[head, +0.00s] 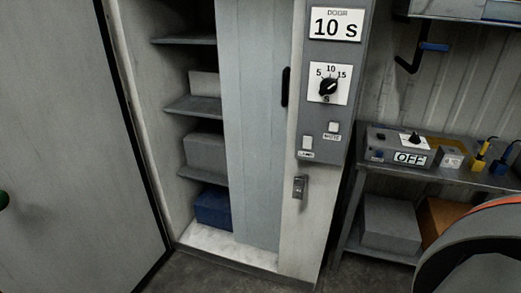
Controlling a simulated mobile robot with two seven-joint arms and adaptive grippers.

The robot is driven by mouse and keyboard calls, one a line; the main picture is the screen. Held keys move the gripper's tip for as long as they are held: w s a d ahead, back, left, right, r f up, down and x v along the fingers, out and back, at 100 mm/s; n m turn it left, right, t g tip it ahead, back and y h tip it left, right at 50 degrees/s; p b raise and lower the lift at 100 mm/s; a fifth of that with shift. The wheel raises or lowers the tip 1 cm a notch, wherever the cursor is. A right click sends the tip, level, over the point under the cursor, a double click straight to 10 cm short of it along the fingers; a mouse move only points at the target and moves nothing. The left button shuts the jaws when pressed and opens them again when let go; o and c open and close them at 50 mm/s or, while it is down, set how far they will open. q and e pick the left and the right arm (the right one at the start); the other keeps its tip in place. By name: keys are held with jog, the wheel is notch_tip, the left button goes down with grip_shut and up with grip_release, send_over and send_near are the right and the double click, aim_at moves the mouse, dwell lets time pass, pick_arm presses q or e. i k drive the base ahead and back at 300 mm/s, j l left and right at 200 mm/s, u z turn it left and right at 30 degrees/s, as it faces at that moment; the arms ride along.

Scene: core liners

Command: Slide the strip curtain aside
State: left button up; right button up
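The strip curtain (250,130) is a pale blue-grey hanging sheet with faint vertical lines. It covers the right part of a tall doorway and reaches down almost to the pale floor inside. The left part of the doorway is uncovered and shows shelves behind. A dark upright slot or handle (286,87) is at the curtain's right edge, beside the frame. Neither of my grippers is in view.
A large grey door (70,130) stands at the left. Shelves (195,106) inside hold grey boxes, with a blue box (213,207) low down. A control panel (330,85) is right of the doorway. A bench (455,172) with devices stands farther right.

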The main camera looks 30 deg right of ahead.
aim_at(255, 37)
jog(key=z, duration=0.95)
jog(key=i+j, duration=0.1)
jog(key=j+u, duration=0.05)
jog(key=j, duration=0.05)
